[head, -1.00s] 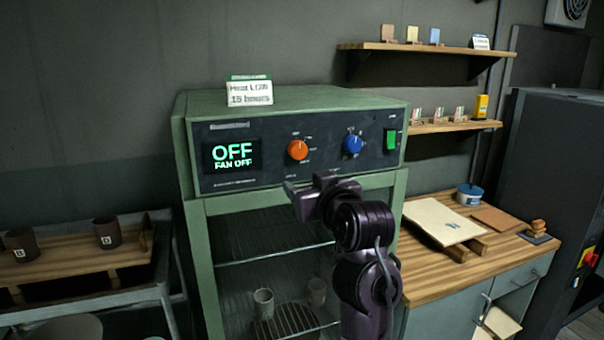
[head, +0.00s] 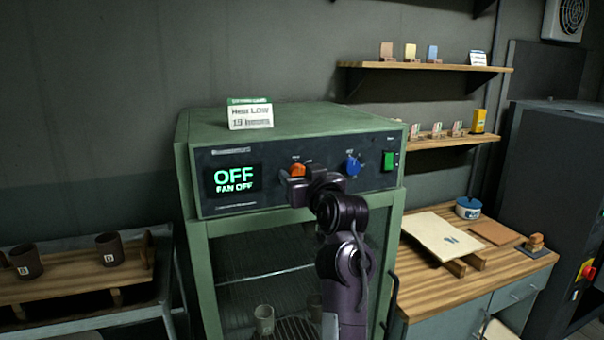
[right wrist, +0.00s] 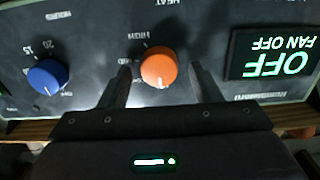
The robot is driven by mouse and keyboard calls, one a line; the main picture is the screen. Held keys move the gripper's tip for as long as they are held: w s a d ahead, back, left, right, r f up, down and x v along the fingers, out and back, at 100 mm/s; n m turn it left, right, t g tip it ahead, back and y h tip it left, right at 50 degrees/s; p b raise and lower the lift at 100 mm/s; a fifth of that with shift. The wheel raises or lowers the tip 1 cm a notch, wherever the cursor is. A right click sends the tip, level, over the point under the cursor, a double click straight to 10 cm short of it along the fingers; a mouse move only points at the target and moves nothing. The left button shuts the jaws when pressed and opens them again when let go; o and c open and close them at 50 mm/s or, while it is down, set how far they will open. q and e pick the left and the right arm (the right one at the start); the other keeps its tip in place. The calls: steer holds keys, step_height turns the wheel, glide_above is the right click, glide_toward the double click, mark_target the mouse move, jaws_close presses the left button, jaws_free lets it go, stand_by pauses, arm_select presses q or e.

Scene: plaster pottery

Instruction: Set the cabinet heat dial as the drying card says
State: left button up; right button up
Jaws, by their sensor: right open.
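The green drying cabinet (head: 189,165) has a dark panel with an orange heat dial (head: 298,170), partly covered by my right gripper (head: 301,191). The display (head: 234,181) reads OFF and FAN OFF. The drying card (head: 250,116) stands on the cabinet top; its first line reads Heat LOW, and the second, blurred, seems to say 15 hours. In the right wrist view the panel is upside down. There the orange dial (right wrist: 159,66) lies between the spread fingers of my right gripper (right wrist: 160,80), apart from both. My left gripper is not in view.
A blue dial (head: 353,165), marked hours in the right wrist view (right wrist: 47,77), and a green switch (head: 390,160) sit right of the heat dial. Two shelves are at the right, above a wooden worktop (head: 430,300). Dark mugs (head: 110,248) stand at the left.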

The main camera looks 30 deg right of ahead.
steer(key=c, duration=1)
steer(key=shift+d+f+m+b, duration=0.1)
steer(key=shift+m+b, duration=0.9)
steer(key=shift+m, duration=1.35)
steer(key=shift+d+f+m+b, duration=0.1)
steer(key=shift+m+b, duration=0.85)
steer(key=shift+m, duration=1.4)
steer(key=shift+r, duration=0.1)
